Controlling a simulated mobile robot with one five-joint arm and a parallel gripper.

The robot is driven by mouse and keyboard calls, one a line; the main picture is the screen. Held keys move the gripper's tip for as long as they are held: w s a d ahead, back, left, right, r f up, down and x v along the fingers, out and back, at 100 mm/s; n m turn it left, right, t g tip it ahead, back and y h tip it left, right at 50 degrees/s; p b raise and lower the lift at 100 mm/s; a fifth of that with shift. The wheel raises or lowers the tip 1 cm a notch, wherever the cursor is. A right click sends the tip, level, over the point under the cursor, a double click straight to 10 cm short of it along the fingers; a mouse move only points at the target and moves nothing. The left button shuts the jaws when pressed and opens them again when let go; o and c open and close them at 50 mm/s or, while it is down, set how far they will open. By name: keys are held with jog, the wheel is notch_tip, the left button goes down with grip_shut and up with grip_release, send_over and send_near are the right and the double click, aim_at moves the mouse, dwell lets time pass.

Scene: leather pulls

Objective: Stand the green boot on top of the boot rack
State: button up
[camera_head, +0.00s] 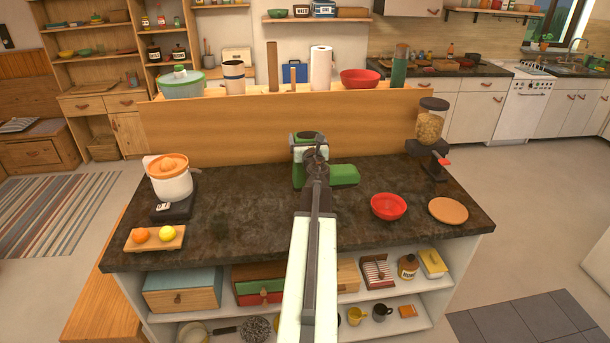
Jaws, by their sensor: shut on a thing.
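The green boot (344,174) is at the back middle of the dark counter, in front of the wooden back panel. It looks upright, with its toe pointing right and its open top (304,134) up. My gripper (313,152) is shut on the boot's shaft, and my arm hides part of the shaft and the jaws. I cannot tell whether the sole touches the counter. I cannot make out a boot rack for certain; a raised wooden ledge (225,96) runs behind the boot.
The dark counter (255,215) is clear around the boot. A red bowl (388,206) and a round wooden board (448,210) lie right, with a grinder (431,130) behind. A paper roll (320,68) and red bowl (361,78) stand on the ledge.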

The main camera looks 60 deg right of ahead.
notch_tip(320, 180, down, 8)
jog(key=b, duration=0.6)
jog(key=shift+r, duration=0.45)
jog(key=shift+f, duration=0.15)
